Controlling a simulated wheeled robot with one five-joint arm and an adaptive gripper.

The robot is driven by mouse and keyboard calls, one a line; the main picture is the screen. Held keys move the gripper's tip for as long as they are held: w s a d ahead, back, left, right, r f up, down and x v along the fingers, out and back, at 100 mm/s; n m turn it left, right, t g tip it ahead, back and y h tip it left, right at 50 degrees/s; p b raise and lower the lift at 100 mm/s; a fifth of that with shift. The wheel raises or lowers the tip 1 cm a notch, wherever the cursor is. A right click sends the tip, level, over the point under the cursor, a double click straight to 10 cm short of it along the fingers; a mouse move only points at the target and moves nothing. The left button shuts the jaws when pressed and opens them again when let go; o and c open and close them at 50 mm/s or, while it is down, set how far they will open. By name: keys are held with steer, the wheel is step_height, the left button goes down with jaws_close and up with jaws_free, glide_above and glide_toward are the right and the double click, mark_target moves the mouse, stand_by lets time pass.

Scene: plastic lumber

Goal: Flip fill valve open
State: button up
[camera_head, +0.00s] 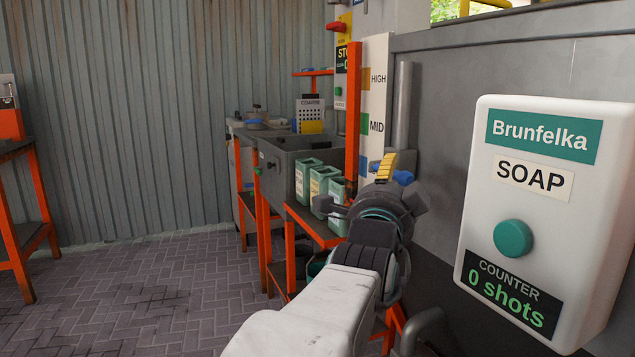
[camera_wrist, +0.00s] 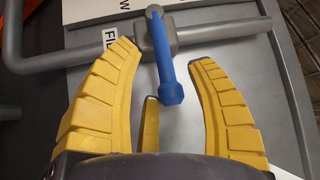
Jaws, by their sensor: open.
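The fill valve is a blue lever handle (camera_wrist: 163,60) on a grey pipe fitting. In the wrist view it stands between the tips of my open yellow-fingered gripper (camera_wrist: 166,55), and I cannot tell whether it touches a finger. A partly covered label (camera_wrist: 109,38) reading "FIL" sits beside it. In the head view my gripper (camera_head: 388,160) is at the wall beside the level board. A bit of blue (camera_head: 404,177) shows just right of the fingers; the rest of the valve is hidden there.
A white soap dispenser (camera_head: 545,210) reading "0 shots" hangs close on the right. The level board (camera_head: 376,100) marked HIGH and MID stands behind my gripper. Green canisters (camera_head: 320,185) stand on an orange-framed bench by a grey sink (camera_head: 285,150).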

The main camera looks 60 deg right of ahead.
steer(key=shift+x, duration=1.2)
steer(key=shift+c, duration=0.5)
steer(key=shift+f, duration=0.1)
jaws_close()
